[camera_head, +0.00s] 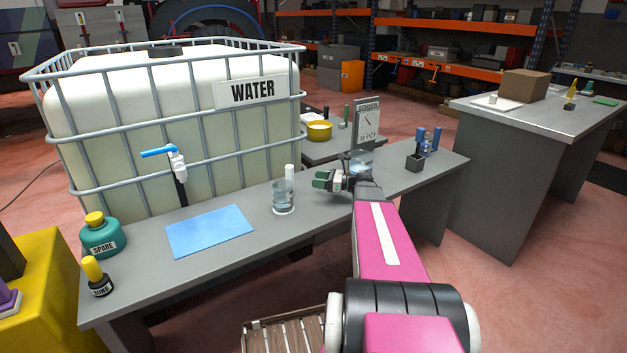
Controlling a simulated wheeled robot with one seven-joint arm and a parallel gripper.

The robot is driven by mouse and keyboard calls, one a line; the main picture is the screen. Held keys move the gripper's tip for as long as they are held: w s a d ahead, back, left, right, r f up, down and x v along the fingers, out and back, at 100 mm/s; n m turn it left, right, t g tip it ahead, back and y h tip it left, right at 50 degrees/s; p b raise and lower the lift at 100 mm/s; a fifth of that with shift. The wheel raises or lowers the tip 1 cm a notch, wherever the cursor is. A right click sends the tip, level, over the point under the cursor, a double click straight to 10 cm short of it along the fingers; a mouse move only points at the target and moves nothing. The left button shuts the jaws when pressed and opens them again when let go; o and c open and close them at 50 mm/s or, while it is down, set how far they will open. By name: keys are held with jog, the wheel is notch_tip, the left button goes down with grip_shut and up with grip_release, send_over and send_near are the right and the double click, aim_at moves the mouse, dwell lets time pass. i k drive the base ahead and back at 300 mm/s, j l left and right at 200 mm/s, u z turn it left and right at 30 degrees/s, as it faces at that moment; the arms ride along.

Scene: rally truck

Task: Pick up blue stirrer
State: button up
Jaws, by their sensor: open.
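Two upright blue pieces (429,143) stand near the right end of the grey bench (150,284), behind a small dark open box (414,163). They may include the blue stirrer, but they are too small for me to tell. My gripper (323,180) is over the middle of the bench, at the end of my pink arm, left of these pieces and apart from them. It is open, with no held thing visible. A clear beaker (283,201) stands just left of it, with a white piece upright at its back edge.
A blue mat (209,231), a green SPARE bottle (99,237) and a small dark bottle (97,280) are on the left. A caged WATER tank (120,125) stands behind. Another clear vessel (362,158) is behind my gripper. A second bench (500,110) is at right.

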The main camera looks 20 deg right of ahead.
aim_at(421, 135)
jog(key=z, duration=1.25)
